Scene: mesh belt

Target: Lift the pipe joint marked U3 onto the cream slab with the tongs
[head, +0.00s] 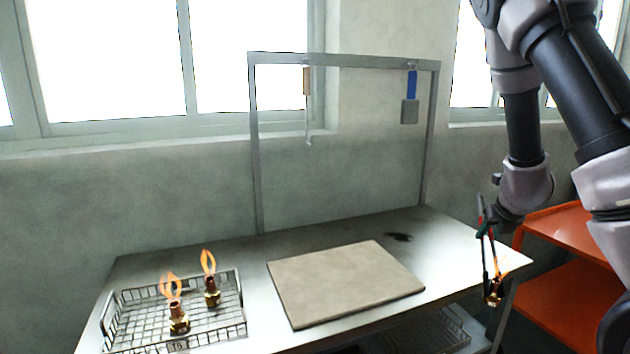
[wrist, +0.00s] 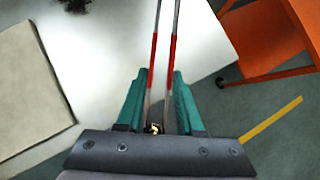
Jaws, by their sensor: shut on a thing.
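My gripper (head: 487,229) is shut on the tongs (head: 485,262), off the table's right end. The tongs have red sections on their arms and hang with tips down. A brass pipe joint (head: 494,291) with an orange flame or glow is at their tips, seemingly pinched; its marking cannot be read. In the wrist view the tong arms (wrist: 173,55) run between my teal fingers (wrist: 158,105), and a small brass bit (wrist: 154,128) shows between them. The cream slab (head: 345,282) lies flat and bare on the table, left of my gripper.
A wire mesh tray (head: 243,308) at left holds two brass joints with flames, one at the front (head: 179,322) and one behind (head: 212,295). A metal frame (head: 345,59) with two hanging tools stands at the back. An orange shelf unit (head: 565,290) stands at right.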

